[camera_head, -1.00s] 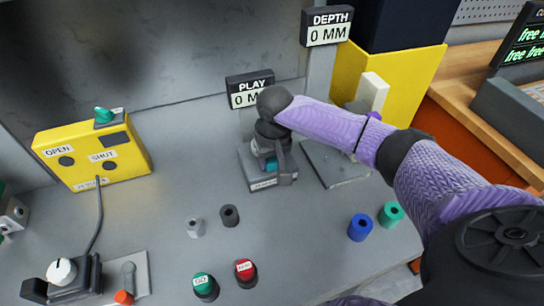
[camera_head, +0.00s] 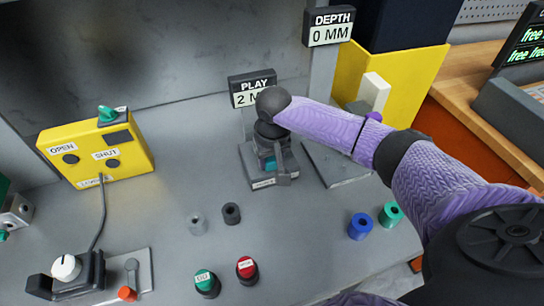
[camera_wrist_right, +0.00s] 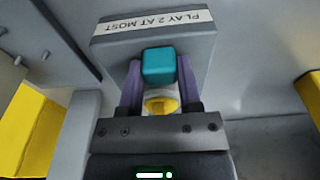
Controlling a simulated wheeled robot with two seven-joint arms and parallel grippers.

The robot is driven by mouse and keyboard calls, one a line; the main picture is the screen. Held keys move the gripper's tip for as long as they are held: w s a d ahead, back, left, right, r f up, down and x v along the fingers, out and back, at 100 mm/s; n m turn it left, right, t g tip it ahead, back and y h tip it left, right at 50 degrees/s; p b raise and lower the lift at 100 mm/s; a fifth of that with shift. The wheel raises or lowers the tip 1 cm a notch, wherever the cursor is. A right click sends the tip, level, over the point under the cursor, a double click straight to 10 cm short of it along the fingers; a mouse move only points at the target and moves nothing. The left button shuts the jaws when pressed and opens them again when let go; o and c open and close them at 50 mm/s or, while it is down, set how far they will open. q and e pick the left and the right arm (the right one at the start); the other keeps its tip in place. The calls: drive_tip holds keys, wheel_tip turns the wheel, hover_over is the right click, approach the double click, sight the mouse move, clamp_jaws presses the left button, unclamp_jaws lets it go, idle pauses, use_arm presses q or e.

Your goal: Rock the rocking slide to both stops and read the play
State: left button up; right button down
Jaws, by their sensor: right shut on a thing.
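The rocking slide is a teal block (camera_wrist_right: 159,66) on a grey base labelled "PLAY 2 AT MOST" (camera_wrist_right: 195,45) in the right wrist view. In the head view the base (camera_head: 262,183) stands at the middle of the bench, and the teal block is mostly hidden by my right gripper (camera_head: 272,160). The purple fingers of my right gripper (camera_wrist_right: 158,80) are shut on the teal block from both sides. The PLAY display (camera_head: 252,88) behind it shows a 2; its unit is partly covered by my arm. My left gripper is not in view.
A DEPTH display (camera_head: 329,27) reads 0 MM. A yellow OPEN/SHUT box (camera_head: 95,160) stands at left. Green (camera_head: 206,283) and red (camera_head: 247,270) buttons, grey cylinders, and blue (camera_head: 360,226) and green (camera_head: 391,214) bushings stand in front.

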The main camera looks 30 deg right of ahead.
drive_tip(key=shift+d+p, duration=0.2)
drive_tip(key=shift+p, duration=0.8)
idle(1.2)
drive_tip(key=shift+s+d, duration=0.15)
drive_tip(key=shift+d, duration=0.35)
idle(1.1)
drive_tip(key=shift+p, duration=0.7)
drive_tip(key=shift+a+p, duration=0.35)
drive_tip(key=shift+p, duration=0.05)
idle(0.4)
drive_tip(key=shift+c, duration=1)
unclamp_jaws()
